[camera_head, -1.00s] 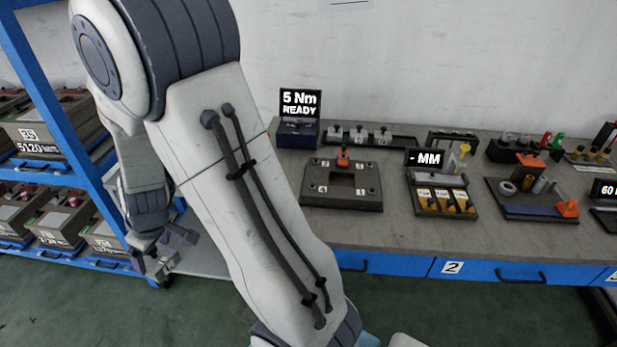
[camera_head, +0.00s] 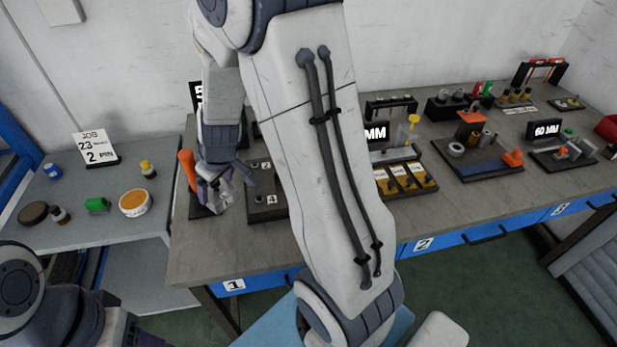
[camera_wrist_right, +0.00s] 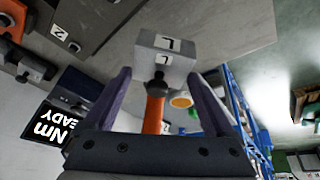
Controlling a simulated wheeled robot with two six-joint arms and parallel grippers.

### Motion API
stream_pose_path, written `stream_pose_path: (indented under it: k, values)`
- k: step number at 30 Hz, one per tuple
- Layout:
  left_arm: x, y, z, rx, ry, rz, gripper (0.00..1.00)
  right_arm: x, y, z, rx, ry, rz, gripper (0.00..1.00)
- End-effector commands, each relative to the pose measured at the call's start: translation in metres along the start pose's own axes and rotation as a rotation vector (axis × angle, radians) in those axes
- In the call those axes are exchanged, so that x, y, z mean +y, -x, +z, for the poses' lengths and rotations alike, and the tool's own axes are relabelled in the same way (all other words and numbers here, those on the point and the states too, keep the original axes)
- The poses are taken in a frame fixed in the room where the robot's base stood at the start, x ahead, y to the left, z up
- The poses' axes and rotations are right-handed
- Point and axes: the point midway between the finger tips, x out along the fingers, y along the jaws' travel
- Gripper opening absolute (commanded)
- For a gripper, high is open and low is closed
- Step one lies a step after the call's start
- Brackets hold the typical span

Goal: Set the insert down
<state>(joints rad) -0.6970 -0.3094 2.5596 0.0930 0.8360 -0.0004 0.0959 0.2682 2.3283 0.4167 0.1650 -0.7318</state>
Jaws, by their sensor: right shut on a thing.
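The insert is a small grey block (camera_wrist_right: 165,62) with white number labels, seen in the right wrist view. It sits between the two purple fingertips of my right gripper (camera_wrist_right: 160,80), which is shut on it. In the head view the right gripper (camera_head: 218,190) is low at the left end of the bench, close beside an upright orange handle (camera_head: 187,168). The orange handle (camera_wrist_right: 154,112) also shows between the fingers in the wrist view. The insert is hard to make out in the head view, and whether it touches the bench cannot be told.
My right arm hides part of the dark fixture plate (camera_head: 262,207). A side table (camera_head: 100,238) on the left holds a job card (camera_head: 95,150) and several small items. To the right on the bench are a yellow-block tray (camera_head: 408,180) and a tool stand (camera_head: 480,165).

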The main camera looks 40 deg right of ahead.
Motion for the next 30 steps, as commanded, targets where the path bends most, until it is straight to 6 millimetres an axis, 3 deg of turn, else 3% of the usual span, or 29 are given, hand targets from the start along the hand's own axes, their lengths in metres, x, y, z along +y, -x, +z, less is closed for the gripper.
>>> stream_pose_path:
  k: [5,9,15,18,22,26,30]
  values:
    - [0.0,-0.003,0.001,0.0,0.0,0.0,0.56,0.072,0.018,0.017,0.0,-0.153,0.068,0.0]
    - [-0.001,-0.006,0.001,0.0,0.0,0.0,0.56,0.138,0.041,0.049,-0.01,-0.304,0.136,0.0]
    - [-0.001,-0.009,0.001,0.0,0.0,0.0,0.56,0.207,0.078,0.105,-0.032,-0.485,0.223,0.0]
    - [-0.001,-0.01,0.001,0.0,0.0,0.0,0.56,0.225,0.091,0.126,-0.041,-0.543,0.251,0.0]
    - [-0.001,-0.01,0.001,0.0,0.0,0.0,0.56,0.234,0.1,0.14,-0.048,-0.58,0.269,0.0]
    - [0.0,-0.005,0.0,0.0,0.0,0.0,0.56,0.228,0.091,0.135,-0.053,-0.585,0.269,0.0]
    - [0.0,0.003,0.0,0.0,0.0,0.0,0.56,0.209,0.068,0.118,-0.053,-0.578,0.266,0.0]
